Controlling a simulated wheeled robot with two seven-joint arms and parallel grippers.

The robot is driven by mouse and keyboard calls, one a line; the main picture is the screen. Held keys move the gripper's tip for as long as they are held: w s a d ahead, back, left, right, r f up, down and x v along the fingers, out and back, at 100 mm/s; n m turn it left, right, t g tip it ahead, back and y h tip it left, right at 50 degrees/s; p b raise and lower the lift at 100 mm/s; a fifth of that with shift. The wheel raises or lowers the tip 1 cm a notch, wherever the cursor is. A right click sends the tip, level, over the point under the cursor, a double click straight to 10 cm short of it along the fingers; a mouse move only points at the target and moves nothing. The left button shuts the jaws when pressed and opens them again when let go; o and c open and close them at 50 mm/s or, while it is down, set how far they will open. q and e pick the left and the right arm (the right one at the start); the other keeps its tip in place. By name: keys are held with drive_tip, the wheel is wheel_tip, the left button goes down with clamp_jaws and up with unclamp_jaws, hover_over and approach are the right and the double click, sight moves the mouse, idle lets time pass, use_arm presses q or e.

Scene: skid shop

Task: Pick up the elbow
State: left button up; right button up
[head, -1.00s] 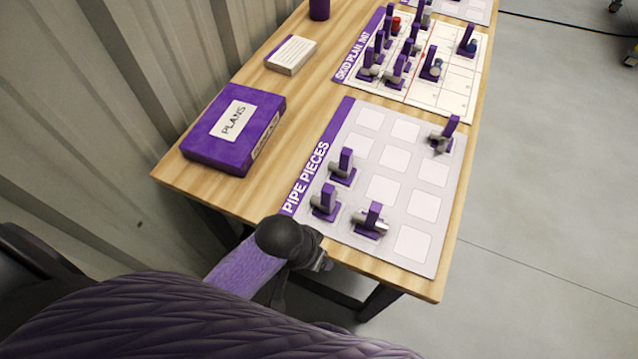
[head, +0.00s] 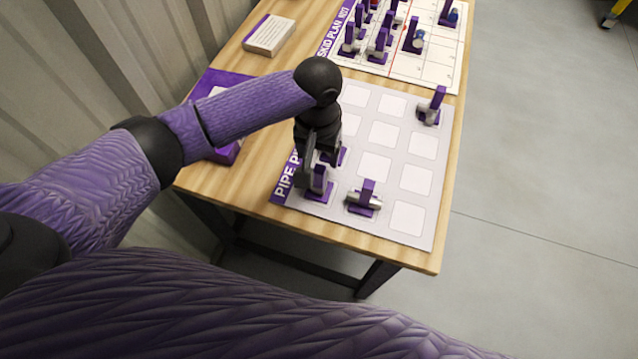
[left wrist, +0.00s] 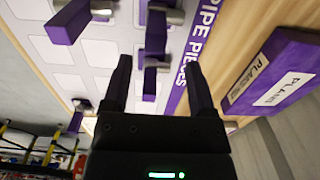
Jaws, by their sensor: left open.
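Several grey pipe pieces on purple upright holders stand on the pale "PIPE PIECES" mat (head: 392,135). I cannot tell for sure which one is the elbow. One piece (head: 319,188) is just below my left gripper (head: 306,172), and another (head: 341,155) is partly hidden behind it. A third (head: 364,199) stands to the right near the mat's front, and one more (head: 432,106) is at the far right. In the left wrist view my left gripper (left wrist: 160,80) is open and empty, with a purple holder (left wrist: 150,82) showing between its fingers. My right gripper is not in view.
The purple PLANS box (head: 226,82) is partly behind my left arm; it also shows in the left wrist view (left wrist: 275,75). A small white box (head: 270,36) and the skid plan board (head: 437,74) with upright pieces are farther back. The mat's middle squares are empty.

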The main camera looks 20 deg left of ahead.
sight(320, 168)
use_arm(q)
drive_tip(key=f, duration=0.2)
drive_tip(key=f+b, duration=0.1)
drive_tip(key=f, duration=0.1)
drive_tip(key=f+b, duration=0.1)
drive_tip(key=f, duration=0.1)
drive_tip(key=shift+s+d+f, duration=0.2)
drive_tip(key=shift+s+f, duration=0.05)
drive_tip(key=shift+f, duration=0.05)
drive_tip(key=shift+r, duration=0.1)
clamp_jaws()
